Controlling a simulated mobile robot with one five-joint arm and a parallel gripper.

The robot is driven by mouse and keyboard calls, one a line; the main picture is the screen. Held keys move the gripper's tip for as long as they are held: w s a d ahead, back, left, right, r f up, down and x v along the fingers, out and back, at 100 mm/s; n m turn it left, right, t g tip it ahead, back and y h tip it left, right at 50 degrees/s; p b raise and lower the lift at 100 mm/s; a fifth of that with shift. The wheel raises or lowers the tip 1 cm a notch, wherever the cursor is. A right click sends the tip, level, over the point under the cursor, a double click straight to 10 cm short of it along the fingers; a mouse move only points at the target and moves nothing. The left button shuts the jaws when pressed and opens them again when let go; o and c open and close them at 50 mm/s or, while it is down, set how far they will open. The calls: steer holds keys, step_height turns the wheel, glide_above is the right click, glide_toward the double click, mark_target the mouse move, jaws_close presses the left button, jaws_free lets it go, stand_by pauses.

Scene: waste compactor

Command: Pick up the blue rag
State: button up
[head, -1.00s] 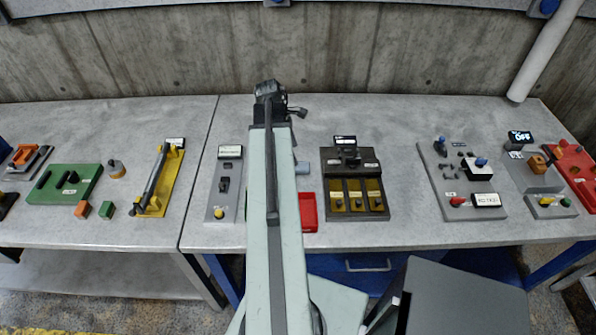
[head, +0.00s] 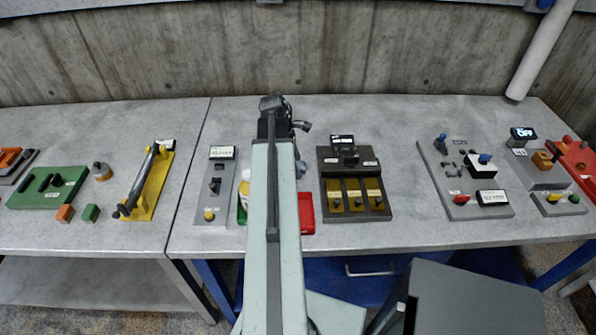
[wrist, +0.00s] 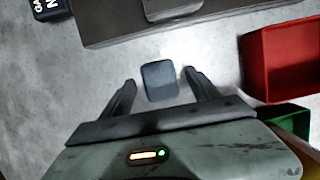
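The blue rag (wrist: 159,81) shows in the wrist view as a small, folded blue-grey square on the grey table. My gripper (wrist: 160,79) is open, with one dark finger on each side of the rag and a gap on both sides. I cannot tell how high the fingers are above the table. In the head view my gripper (head: 284,124) reaches out over the table, its fingers not clear. A bit of the blue-grey rag (head: 301,170) shows just right of my arm, which hides the rest.
A red bin (wrist: 282,62) and a green bin (wrist: 292,120) stand close to the rag. A dark panel with yellow-brown slots (head: 356,204) lies right of my arm. A grey switch panel (head: 212,205) lies left. Bare table lies behind my gripper.

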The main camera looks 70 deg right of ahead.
jaws_close()
steer(key=shift+r, duration=0.15)
step_height(320, 180, up, 10)
steer(key=p, duration=1)
